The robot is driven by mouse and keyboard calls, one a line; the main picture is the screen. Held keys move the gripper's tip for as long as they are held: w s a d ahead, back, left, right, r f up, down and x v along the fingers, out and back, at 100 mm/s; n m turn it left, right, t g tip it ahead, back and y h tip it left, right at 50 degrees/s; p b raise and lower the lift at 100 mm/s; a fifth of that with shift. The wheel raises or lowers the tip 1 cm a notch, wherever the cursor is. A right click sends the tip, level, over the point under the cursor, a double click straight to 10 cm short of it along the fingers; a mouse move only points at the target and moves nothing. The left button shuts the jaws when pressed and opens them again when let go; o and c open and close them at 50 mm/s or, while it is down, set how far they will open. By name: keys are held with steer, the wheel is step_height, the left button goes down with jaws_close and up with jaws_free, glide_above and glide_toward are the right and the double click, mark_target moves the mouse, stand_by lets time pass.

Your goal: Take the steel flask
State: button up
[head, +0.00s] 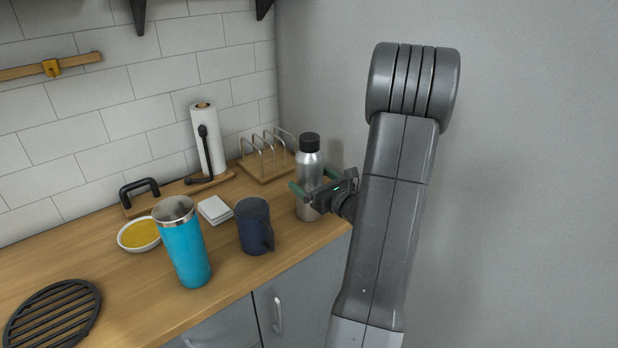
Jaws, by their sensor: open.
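The steel flask (310,166) stands upright near the right end of the wooden counter, with a silver body and a black cap. My gripper (302,190) is open at the middle of the flask's body, reaching in from the right. One green-tipped finger shows at the flask's left side, and the other lies toward its right side. The gripper covers part of the flask's lower body. I cannot tell whether the fingers touch it.
A dark blue mug (254,226) and a blue tumbler (183,245) stand to the left on the counter (130,285). A wooden rack with wire loops (262,166) is behind the flask. A paper towel holder (207,140) stands by the tiled wall. A grey wall is at right.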

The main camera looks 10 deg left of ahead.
steer(key=shift+w+a, duration=0.45)
steer(key=shift+a, duration=0.15)
steer(key=c, duration=1.3)
